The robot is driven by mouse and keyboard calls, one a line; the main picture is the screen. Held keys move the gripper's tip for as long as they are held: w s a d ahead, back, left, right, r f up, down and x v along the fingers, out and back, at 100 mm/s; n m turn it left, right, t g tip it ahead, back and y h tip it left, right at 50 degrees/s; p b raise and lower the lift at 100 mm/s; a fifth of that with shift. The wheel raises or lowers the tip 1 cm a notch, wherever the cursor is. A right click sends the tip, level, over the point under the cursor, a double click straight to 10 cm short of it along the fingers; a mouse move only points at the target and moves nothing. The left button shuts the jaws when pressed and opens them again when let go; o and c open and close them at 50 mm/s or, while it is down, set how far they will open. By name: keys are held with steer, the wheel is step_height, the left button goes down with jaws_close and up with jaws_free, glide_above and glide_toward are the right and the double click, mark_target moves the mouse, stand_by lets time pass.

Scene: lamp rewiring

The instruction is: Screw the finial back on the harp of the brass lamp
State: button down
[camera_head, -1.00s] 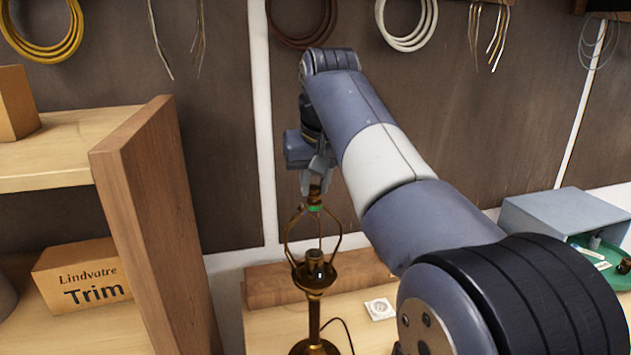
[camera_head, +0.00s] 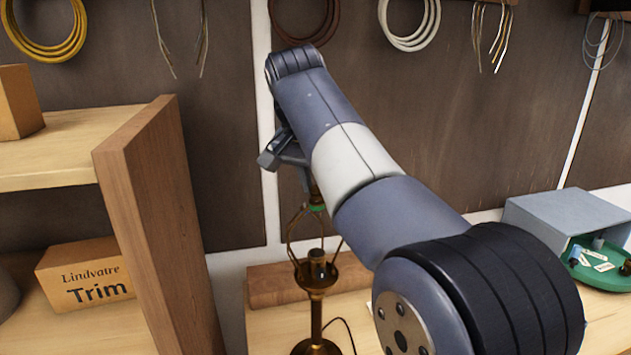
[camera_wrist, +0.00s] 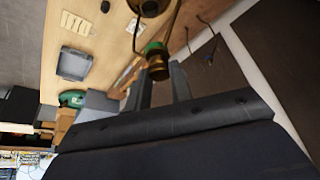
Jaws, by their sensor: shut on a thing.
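The brass lamp (camera_head: 316,318) stands upright on the bench, its wire harp (camera_head: 291,232) rising around the socket. A green band (camera_head: 317,207) marks the harp's top, also seen in the wrist view (camera_wrist: 153,46). My gripper (camera_head: 311,186) is at the harp's top, partly hidden by my arm. In the wrist view my gripper (camera_wrist: 160,82) is shut on the brass finial (camera_wrist: 157,69), which sits against the green band, in line with the harp. Whether its thread is engaged cannot be seen.
A wooden shelf with an upright side panel (camera_head: 155,220) and a Trim box (camera_head: 88,275) stands left of the lamp. A wooden block (camera_head: 275,286) lies behind it. A grey bin (camera_head: 560,212) and a green tray (camera_head: 583,277) are at right. Wire coils hang on the wall.

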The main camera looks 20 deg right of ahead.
steer(key=m+g+h, duration=0.1)
steer(key=m, duration=0.3)
steer(key=shift+w+a, duration=0.1)
steer(key=shift+w, duration=0.05)
steer(key=m+g, duration=0.1)
steer(key=m, duration=0.2)
steer(key=shift+m+h, duration=0.4)
steer(key=c, duration=1.2)
jaws_free()
steer(key=n+t+y, duration=0.1)
steer(key=n, duration=0.3)
steer(key=shift+n, duration=0.4)
steer(key=n+t+y, duration=0.1)
steer(key=n, duration=0.2)
steer(key=shift+n, duration=0.3)
